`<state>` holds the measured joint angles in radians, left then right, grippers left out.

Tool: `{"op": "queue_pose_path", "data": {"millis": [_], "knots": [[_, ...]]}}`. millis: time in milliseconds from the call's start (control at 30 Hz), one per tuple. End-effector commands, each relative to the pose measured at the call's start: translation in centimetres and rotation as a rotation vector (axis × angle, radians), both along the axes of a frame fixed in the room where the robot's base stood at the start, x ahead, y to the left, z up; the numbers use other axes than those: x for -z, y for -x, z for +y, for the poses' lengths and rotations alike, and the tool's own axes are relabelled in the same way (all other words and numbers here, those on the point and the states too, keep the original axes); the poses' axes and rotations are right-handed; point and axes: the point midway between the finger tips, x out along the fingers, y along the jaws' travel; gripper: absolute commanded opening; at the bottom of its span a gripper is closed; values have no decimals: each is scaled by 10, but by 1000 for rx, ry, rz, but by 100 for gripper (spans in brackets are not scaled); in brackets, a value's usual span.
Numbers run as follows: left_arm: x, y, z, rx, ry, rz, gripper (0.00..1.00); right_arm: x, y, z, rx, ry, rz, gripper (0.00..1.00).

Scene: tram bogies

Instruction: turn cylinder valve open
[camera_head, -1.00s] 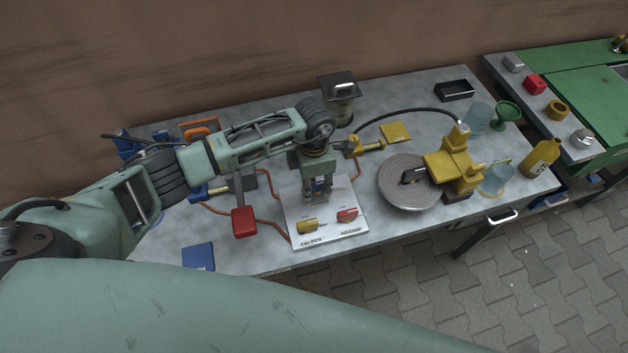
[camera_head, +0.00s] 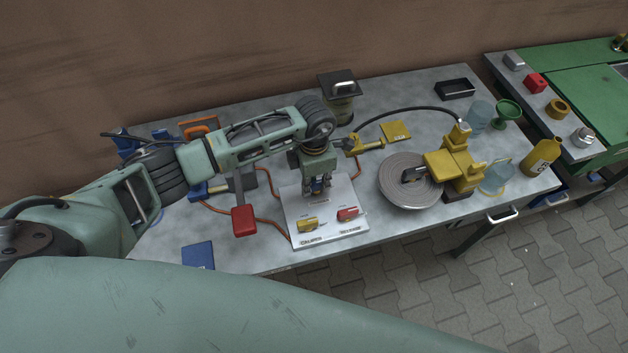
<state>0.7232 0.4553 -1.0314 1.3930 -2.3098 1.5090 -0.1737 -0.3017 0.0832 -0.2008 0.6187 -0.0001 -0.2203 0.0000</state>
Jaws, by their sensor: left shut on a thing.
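A pale valve panel (camera_head: 337,228) lies on the grey workbench. A yellow valve handle (camera_head: 307,225) sits at its front left above a label that seems to read CALIPER. A red valve handle (camera_head: 347,214) sits at its front right; its label is too small to read. My left gripper (camera_head: 319,190) points down over the rear of the panel, behind both handles. It is shut on a part there, seemingly the cylinder valve, which its fingers mostly hide. I cannot tell how far that valve is turned. My right gripper is out of view.
A red pedal-like block (camera_head: 243,221) and a blue book-like block (camera_head: 198,255) are left of the panel. A brake disc (camera_head: 409,184) with a yellow caliper (camera_head: 456,168) stands to the right. A black-lidded canister (camera_head: 341,100) stands behind. Bench (camera_head: 400,89) is clear at the back.

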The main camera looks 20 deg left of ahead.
Motion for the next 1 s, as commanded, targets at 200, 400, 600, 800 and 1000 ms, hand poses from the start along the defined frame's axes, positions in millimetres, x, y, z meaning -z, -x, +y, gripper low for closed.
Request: {"op": "queue_pose_path", "data": {"millis": [200,400,600,800,1000], "knots": [[-1,-1,-1,-131,1,-6,0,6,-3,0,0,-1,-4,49],[0,-1,-1,-312,0,-4,0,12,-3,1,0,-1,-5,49],[-1,-1,-2,-503,1,-5,0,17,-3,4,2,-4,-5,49],[-1,0,-3,-693,2,-6,0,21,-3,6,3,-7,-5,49],[-2,0,-4,-882,3,-6,0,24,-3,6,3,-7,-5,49]]}}
